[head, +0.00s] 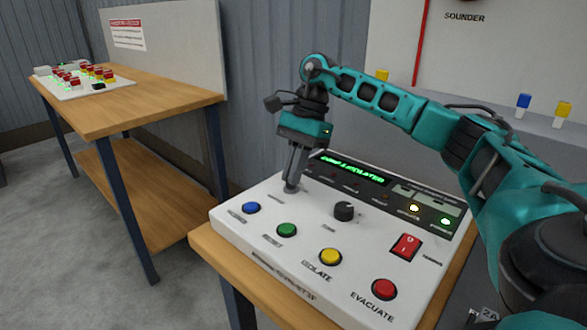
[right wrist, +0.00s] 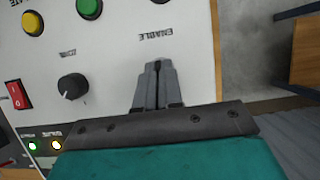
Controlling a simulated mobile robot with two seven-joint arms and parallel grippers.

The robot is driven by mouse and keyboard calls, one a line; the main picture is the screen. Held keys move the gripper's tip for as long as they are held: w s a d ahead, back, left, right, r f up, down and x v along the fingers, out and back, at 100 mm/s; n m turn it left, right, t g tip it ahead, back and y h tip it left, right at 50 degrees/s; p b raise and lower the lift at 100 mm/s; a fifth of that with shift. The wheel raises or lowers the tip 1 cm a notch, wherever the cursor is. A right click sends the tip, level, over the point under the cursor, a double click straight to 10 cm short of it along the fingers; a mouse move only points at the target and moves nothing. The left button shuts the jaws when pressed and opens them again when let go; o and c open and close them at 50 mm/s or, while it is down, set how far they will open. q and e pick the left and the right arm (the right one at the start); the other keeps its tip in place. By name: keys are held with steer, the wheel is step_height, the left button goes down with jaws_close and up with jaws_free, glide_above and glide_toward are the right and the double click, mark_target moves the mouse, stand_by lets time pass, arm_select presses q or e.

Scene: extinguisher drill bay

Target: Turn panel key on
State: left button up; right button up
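The white control panel (head: 300,240) lies on a wooden bench, with a lit green display, coloured buttons and a dark knob. My right gripper (head: 292,182) points down at the panel's far-left part, its two fingers close together. Its tips meet a round grey key switch (head: 291,189), whose key is mostly hidden between them. In the right wrist view the gripper (right wrist: 158,68) also has its fingers nearly together, beside the label ENABLE. The key itself cannot be made out there. My left gripper is not in view.
Blue (head: 252,208), green (head: 287,230), yellow (head: 330,257) and red (head: 384,289) buttons line the front edge. The black knob (head: 344,211) and red rocker switch (head: 406,246) sit behind them. Another wooden bench (head: 135,105) stands at the left, with floor between.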

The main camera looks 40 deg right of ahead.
steer(key=shift+m, duration=0.4)
jaws_close()
steer(key=m+t, duration=0.1)
steer(key=m, duration=0.1)
steer(key=m+t, duration=0.1)
steer(key=m, duration=0.1)
steer(key=shift+s+m+h, duration=0.2)
steer(key=shift+m+h, duration=0.1)
steer(key=shift+m, duration=0.1)
steer(key=m+t, duration=0.1)
steer(key=m, duration=0.2)
steer(key=m+t+h, duration=0.1)
steer(key=m, duration=0.2)
steer(key=shift+a, duration=0.15)
steer(key=shift+m, duration=0.3)
steer(key=o, duration=0.6)
jaws_free()
steer(key=shift+c, duration=0.2)
steer(key=shift+s+r, duration=0.1)
steer(key=p+v, duration=0.2)
steer(key=v, duration=1)
steer(key=shift+s+r, duration=0.15)
steer(key=shift+r, duration=0.25)
steer(key=shift+s+a+f+h, duration=0.1)
steer(key=shift+a+h, duration=0.15)
steer(key=shift+h, duration=0.05)
